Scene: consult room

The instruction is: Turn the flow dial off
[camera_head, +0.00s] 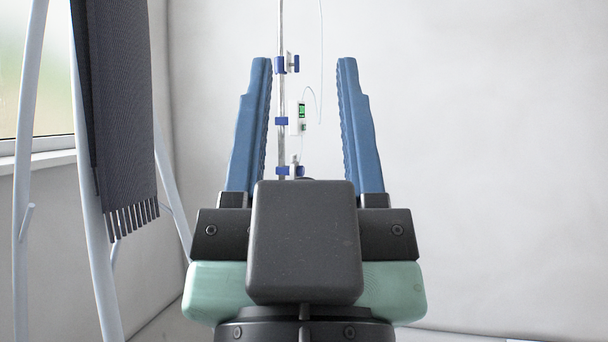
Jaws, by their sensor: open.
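My gripper (304,62) is open, its two blue fingers pointing away from me, apart and with nothing between them that I can see them touching. Between the fingers in the picture, beyond or at their depth, stands a thin metal pole (281,40) with blue clamps. A small white device (297,117) with a lit green display is on the pole, and a thin clear tube loops from it. A lower fitting (296,168) on the pole is partly hidden by my gripper's body. I cannot tell which part is the flow dial.
A dark grey fringed cloth (117,100) hangs on a pale tubular rack (88,200) at the left, close to my arm's left side. A window (20,70) is behind it. The right side shows a bare pale wall (490,150) and free room.

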